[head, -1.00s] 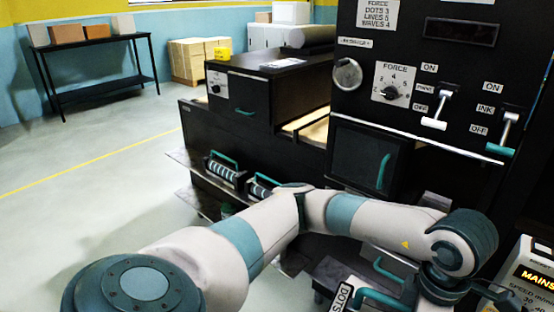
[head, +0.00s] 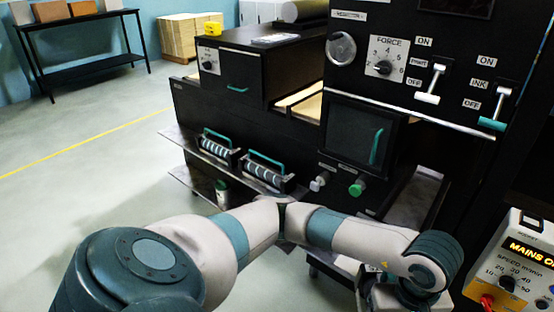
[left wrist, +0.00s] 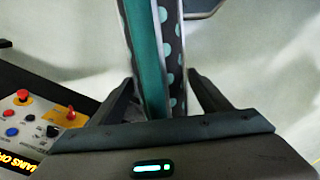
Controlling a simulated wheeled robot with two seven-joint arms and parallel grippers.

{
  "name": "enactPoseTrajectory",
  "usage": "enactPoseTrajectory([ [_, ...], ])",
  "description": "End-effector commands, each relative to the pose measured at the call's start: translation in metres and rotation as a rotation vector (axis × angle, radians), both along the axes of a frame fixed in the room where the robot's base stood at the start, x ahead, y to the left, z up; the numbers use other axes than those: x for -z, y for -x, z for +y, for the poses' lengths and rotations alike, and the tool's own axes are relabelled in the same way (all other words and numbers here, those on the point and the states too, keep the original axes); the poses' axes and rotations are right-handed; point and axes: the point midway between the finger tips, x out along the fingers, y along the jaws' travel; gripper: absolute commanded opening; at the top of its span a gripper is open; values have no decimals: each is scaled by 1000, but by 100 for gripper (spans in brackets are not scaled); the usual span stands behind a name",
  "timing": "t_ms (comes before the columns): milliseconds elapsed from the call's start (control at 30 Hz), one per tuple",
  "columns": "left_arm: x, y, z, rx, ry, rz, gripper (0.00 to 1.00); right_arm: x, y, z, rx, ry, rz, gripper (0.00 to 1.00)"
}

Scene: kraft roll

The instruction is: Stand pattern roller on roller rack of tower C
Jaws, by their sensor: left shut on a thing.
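In the left wrist view, my left gripper (left wrist: 160,88) is shut on the teal handle (left wrist: 147,62) of a pattern roller. The roller's dark surface with pale teal dots (left wrist: 173,48) runs beside the handle; its far end is cut off by the frame. In the head view my left arm crosses the bottom, and its gripper and the held roller do not show clearly. Two other pattern rollers with teal handles, one on the left (head: 217,150) and one on the right (head: 266,173), lie on a ledge (head: 182,140) of the black machine. No tower C label is readable.
The black machine has a windowed door (head: 353,135), FORCE dial (head: 384,68) and PRINT and INK levers. A control box (head: 515,265) reading MAINS stands at right. A small cup (head: 222,192) sits below the ledge. Floor at left (head: 80,200) is clear.

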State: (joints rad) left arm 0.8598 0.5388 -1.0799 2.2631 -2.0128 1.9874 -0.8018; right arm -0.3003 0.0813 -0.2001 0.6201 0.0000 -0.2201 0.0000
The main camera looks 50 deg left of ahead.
Motion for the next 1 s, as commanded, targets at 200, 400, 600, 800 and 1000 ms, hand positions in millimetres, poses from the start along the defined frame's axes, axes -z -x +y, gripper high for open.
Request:
enactPoseTrajectory([
  [200,18,3,-1,243,2,-1,8,0,0,0,0,0,0,0],
  [400,36,8,0,471,2,0,8,0,0,0,0,0,0,0],
  [600,54,11,5,687,3,-1,8,0,0,1,0,0,0,0],
  [800,75,13,30,844,-1,2,8,3,0,1,1,-1,0,0],
  [1000,90,12,63,871,0,-1,8,11,0,2,1,-2,0,0],
])
